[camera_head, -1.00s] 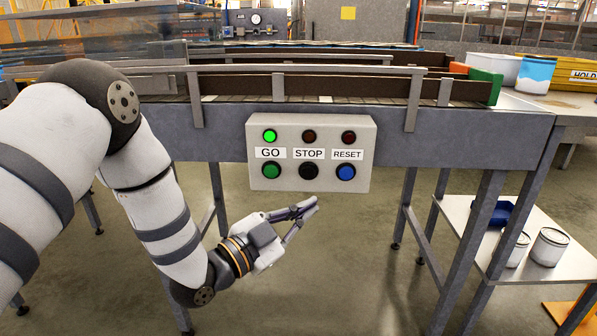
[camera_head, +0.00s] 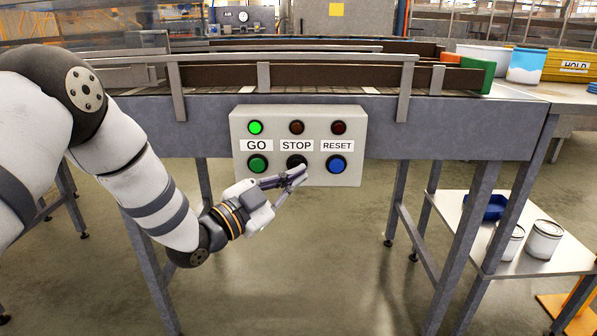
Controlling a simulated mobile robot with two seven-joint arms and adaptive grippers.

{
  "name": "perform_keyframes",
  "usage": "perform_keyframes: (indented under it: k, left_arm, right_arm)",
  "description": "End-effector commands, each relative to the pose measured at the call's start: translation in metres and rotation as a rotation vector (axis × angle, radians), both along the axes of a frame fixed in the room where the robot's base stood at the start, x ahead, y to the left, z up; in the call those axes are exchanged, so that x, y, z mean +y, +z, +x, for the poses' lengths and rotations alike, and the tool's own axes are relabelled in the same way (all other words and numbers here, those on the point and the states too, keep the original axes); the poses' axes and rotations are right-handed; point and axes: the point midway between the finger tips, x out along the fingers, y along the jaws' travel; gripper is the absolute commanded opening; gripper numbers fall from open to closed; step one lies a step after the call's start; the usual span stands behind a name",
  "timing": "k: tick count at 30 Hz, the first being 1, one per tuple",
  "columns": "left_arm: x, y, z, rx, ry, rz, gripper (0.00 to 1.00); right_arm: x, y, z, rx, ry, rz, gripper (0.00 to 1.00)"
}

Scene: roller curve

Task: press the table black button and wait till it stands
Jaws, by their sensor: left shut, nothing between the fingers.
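A grey control box (camera_head: 243,118) is fixed to the front of the conveyor frame. It has a green button under GO, a black button (camera_head: 296,160) under STOP and a blue button under RESET. The lamp above GO (camera_head: 255,127) glows green; the lamps above STOP (camera_head: 296,127) and RESET are dark red. My left gripper (camera_head: 300,176) is shut and empty, its fingertips just below the black button and overlapping its lower part in the picture. I cannot tell whether they touch it. My right gripper is not in view.
The green button (camera_head: 257,164) and the blue button (camera_head: 336,164) sit close on either side. The conveyor (camera_head: 330,75) runs behind and above the box. Cans (camera_head: 543,240) and a blue tray (camera_head: 487,207) rest on a low shelf at right.

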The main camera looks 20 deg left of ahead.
Motion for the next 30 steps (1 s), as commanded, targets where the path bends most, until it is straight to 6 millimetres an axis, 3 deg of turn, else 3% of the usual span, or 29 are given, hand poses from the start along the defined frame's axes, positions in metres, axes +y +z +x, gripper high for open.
perform_keyframes:
  k: [9,30]
  left_arm:
    - [0.006,0.000,0.021,0.001,0.000,0.001,0.00]
    - [0.006,0.001,0.021,0.000,0.000,0.000,0.00]
  right_arm:
    - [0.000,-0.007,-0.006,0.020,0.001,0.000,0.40]
    - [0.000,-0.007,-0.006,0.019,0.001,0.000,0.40]
